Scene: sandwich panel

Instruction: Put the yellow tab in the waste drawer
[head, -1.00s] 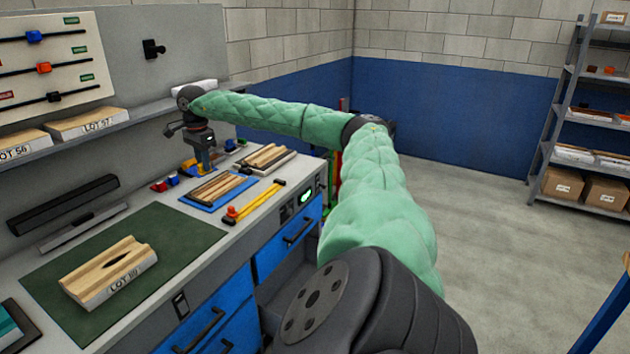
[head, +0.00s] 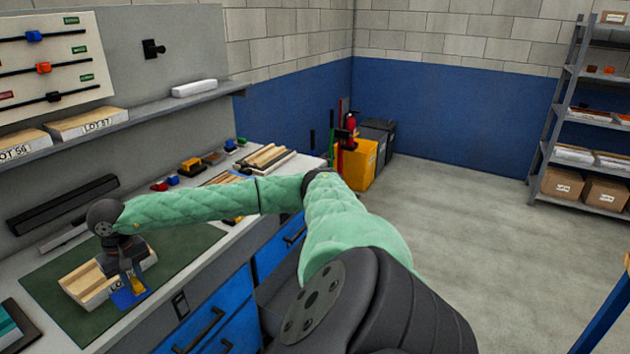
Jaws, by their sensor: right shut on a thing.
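My right gripper (head: 128,284) is over the front of the light wooden panel (head: 78,280) on the green mat (head: 62,316). It is shut on a small blue and yellow piece (head: 126,298). The blue part is flat and the yellow part stands up beside the fingers. I cannot tell whether the yellow part is a separate tab, nor whether the piece touches the panel. Blue drawers (head: 237,292) line the bench front. A dark gap (head: 272,287) beside them looks like an open drawer, partly hidden by my right arm. My left gripper is not in view.
Small red and blue blocks, a yellow block (head: 192,163) and a tray of wooden strips (head: 266,158) sit at the bench's far end. A shelf (head: 150,110) overhangs the back. The floor (head: 480,240) at right is clear.

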